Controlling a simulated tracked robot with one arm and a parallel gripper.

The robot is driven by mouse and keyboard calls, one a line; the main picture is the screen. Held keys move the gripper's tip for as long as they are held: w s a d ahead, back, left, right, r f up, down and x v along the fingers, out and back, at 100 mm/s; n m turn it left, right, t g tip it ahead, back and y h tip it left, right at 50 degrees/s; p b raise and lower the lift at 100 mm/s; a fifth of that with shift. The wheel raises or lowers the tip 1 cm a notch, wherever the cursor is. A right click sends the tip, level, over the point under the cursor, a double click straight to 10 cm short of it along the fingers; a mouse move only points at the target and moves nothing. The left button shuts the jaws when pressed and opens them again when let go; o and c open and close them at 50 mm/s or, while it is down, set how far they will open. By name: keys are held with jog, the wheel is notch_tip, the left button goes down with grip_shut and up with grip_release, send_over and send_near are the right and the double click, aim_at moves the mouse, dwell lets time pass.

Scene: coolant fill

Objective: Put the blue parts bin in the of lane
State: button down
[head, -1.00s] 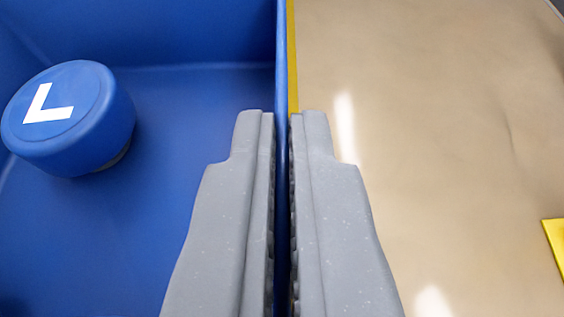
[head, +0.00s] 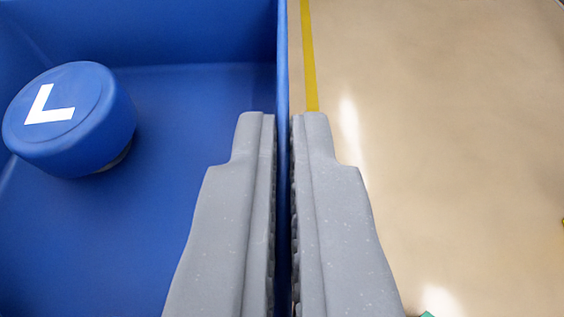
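The blue parts bin (head: 200,95) fills the left half of the head view, seen from above into its inside. A round blue cap (head: 70,118) with a white L-shaped mark lies in the bin at the left. My gripper (head: 284,120) is shut on the bin's right wall, with one grey finger inside the bin and one outside. The finger pads press close on both sides of the thin wall. The bin's underside is hidden, so I cannot tell whether it touches the floor.
A tan, shiny floor (head: 450,150) lies to the right of the bin and is mostly clear. A yellow floor line (head: 309,55) runs beside the bin's right wall. A small green thing (head: 427,314) shows at the bottom edge.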

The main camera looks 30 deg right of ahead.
jog(key=w+a+p, duration=0.3)
jog(key=a+p, duration=0.1)
jog(key=w+a+r+p, duration=0.1)
jog(key=w+a+p, duration=0.2)
jog(key=p, duration=0.1)
jog(key=w+a+p, duration=0.3)
jog(key=a+p, duration=0.1)
jog(key=shift+a+r, duration=0.15)
jog(key=shift+a, duration=0.15)
jog(key=shift+w+a+f, duration=0.2)
jog(key=shift+w+a, duration=0.05)
jog(key=shift+f+b, duration=0.35)
jog(key=shift+f, duration=1.05)
jog(key=c, duration=1.6)
grip_release()
jog(key=shift+o, duration=0.2)
jog(key=shift+r, duration=0.1)
